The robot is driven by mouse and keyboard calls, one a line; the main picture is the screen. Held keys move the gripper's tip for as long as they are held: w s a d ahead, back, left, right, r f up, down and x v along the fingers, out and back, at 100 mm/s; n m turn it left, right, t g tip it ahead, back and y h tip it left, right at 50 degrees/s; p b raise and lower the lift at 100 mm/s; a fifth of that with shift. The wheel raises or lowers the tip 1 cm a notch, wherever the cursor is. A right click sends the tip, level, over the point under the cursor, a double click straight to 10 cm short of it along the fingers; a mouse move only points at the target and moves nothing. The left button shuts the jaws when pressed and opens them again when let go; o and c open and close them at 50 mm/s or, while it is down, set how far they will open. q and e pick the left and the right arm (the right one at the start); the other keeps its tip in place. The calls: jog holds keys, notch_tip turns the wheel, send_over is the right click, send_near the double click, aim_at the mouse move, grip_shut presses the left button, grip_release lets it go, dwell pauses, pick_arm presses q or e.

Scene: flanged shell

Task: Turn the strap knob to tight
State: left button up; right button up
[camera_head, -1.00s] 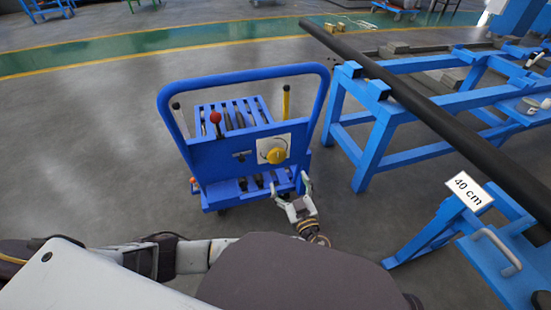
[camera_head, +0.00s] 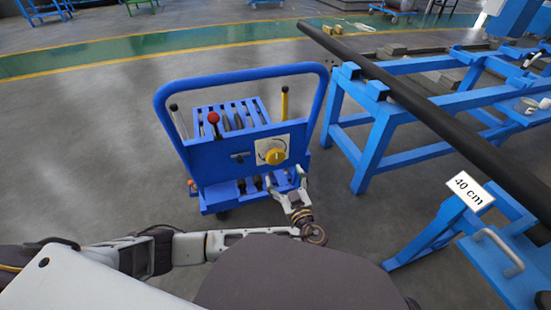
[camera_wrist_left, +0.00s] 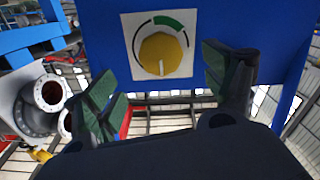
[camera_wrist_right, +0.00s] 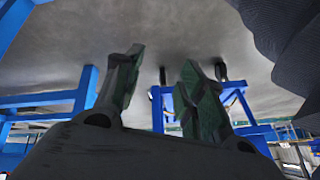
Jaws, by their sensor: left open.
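The yellow strap knob (camera_head: 274,156) sits on a white dial plate (camera_head: 262,148) on the blue cart's panel. In the left wrist view the knob (camera_wrist_left: 160,54) carries a white mark at its bottom. A green arc is at the plate's top right, with thin black arcs at the sides. My left gripper (camera_head: 288,180) is just below and in front of the knob. In its wrist view the green-padded fingers (camera_wrist_left: 158,66) are wide apart, left and right of the knob, not touching it. My right gripper (camera_wrist_right: 163,60) shows only in its own view, fingers apart and empty.
The blue cart (camera_head: 210,160) has a tall handle frame and a red-ball lever (camera_head: 213,118). A blue stand (camera_head: 380,130) bearing a long black pipe (camera_head: 430,110) is to the right, with a "40 cm" sign (camera_head: 466,190). The floor left of the cart is clear.

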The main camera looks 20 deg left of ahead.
aim_at(277, 160)
pick_arm(q)
jog(key=b+x, duration=0.1)
jog(key=x, duration=0.7)
jog(key=shift+w+a+b, duration=0.3)
jog(key=shift+b, duration=0.1)
jog(key=shift+x, duration=0.8)
pick_arm(e)
jog(key=shift+m+t+y, duration=0.3)
jog(key=shift+t, duration=0.1)
jog(key=shift+s+a+f, duration=0.1)
jog(key=shift+a+f, duration=0.1)
jog(key=shift+f, duration=1.1)
jog(key=shift+s+a+f, duration=0.1)
jog(key=shift+a+f, duration=0.1)
jog(key=shift+f, duration=1.05)
pick_arm(q)
jog(key=c, duration=0.9)
jog(key=shift+c, duration=0.6)
pick_arm(e)
jog(key=shift+w+r, duration=0.15)
jog(key=shift+w, duration=0.1)
jog(key=shift+w, duration=0.1)
